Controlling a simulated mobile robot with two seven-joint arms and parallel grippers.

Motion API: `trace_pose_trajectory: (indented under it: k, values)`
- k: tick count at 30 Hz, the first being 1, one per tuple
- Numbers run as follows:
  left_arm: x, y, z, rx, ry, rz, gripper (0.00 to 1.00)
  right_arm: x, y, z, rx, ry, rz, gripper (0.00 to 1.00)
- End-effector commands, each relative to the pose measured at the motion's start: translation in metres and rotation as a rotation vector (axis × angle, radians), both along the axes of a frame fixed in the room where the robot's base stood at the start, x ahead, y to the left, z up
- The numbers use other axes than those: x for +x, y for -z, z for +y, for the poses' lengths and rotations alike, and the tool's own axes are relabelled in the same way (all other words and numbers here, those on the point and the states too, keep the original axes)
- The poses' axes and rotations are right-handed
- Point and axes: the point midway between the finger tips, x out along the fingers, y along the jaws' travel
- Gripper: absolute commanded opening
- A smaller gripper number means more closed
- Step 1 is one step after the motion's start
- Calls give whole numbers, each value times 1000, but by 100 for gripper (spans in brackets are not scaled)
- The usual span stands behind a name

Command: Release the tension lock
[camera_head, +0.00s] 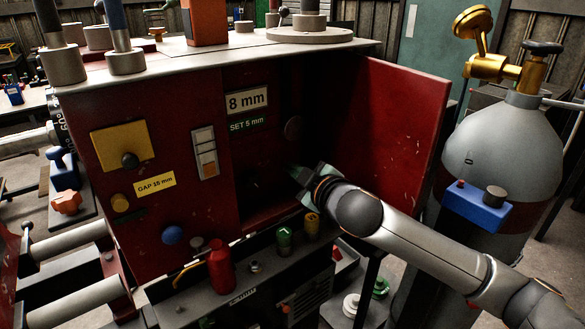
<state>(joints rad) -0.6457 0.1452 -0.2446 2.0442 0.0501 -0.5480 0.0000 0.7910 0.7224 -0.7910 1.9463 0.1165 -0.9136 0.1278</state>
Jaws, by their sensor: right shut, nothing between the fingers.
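The red machine cabinet (190,215) fills the middle of the view, and its red door (398,140) stands open to the right. My right gripper (298,175) reaches in from the lower right to the dark recess behind the door. Its fingers are shut, with nothing seen between them. A dark round knob (293,128) sits in the recess above the gripper. I cannot tell which part is the tension lock. The gripper and shadow hide part of the recess. My left gripper is not in view.
Signs "8 mm" (247,100) and "SET 5 mm" (247,124) are in the recess. A ledge below holds a red bottle (220,267) and small knobs. A grey gas cylinder (505,150) with a brass valve stands at the right, near my right arm.

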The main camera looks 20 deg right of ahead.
Motion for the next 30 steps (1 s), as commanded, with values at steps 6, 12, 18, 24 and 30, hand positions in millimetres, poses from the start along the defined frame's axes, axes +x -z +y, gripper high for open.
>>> trace_pose_trajectory:
  k: [6, 12, 18, 24, 30]
  values:
    - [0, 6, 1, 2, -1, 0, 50, -1, 3, 0, 8, -1, -18, 0]
    - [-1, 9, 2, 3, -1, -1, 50, -2, 4, 0, 13, -1, -34, 0]
    - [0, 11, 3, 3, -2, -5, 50, -2, 5, 0, 18, -1, -50, 0]
    - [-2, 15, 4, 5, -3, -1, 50, -3, 6, 0, 23, -1, -64, 0]
    - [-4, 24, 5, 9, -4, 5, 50, -3, 9, -1, 32, -1, -83, 0]
